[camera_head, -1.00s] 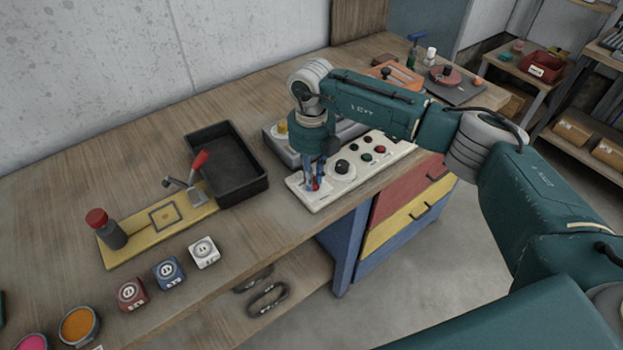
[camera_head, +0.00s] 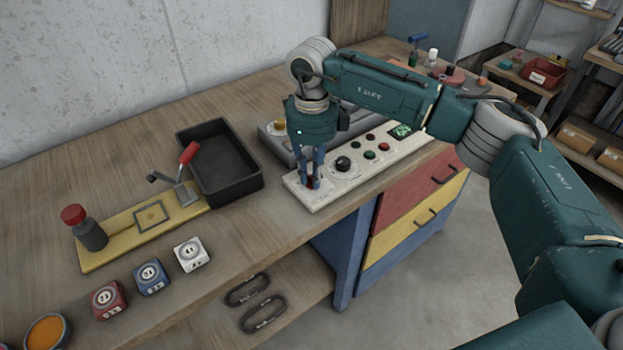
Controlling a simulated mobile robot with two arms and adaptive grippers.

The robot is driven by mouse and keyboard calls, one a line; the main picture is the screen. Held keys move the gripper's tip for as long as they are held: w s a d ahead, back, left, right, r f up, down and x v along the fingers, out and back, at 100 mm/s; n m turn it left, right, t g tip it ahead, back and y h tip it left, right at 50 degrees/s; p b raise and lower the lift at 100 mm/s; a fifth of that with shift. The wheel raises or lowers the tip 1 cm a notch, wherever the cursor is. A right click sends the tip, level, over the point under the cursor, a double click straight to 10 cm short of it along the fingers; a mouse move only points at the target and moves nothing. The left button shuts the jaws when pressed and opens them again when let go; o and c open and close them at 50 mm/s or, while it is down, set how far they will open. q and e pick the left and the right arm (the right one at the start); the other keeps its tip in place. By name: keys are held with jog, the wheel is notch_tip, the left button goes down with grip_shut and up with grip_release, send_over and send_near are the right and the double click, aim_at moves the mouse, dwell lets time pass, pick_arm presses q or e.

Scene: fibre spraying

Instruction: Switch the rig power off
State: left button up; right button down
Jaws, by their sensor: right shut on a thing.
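The white control panel (camera_head: 325,190) lies near the front edge of the bench. My right gripper (camera_head: 310,183) points down at the panel's left end. Its blue fingers are shut on a small dark red switch (camera_head: 310,182), which they mostly hide. I cannot tell the switch's position. My left gripper is not in view.
A black tray (camera_head: 256,184) stands left of the panel, beside a yellow base (camera_head: 125,237) with a red-handled lever. A grey unit (camera_head: 270,144) sits behind the panel. Red, blue and white blocks (camera_head: 152,278) stand along the bench's front.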

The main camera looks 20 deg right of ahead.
jog(key=shift+r+n+b, duration=0.1)
jog(key=shift+n+b, duration=0.4)
jog(key=shift+n, duration=0.5)
jog(key=shift+w, duration=0.1)
jog(key=c, duration=1.7)
grip_release()
jog(key=shift+o, duration=0.2)
notch_tip(320, 180, up, 12)
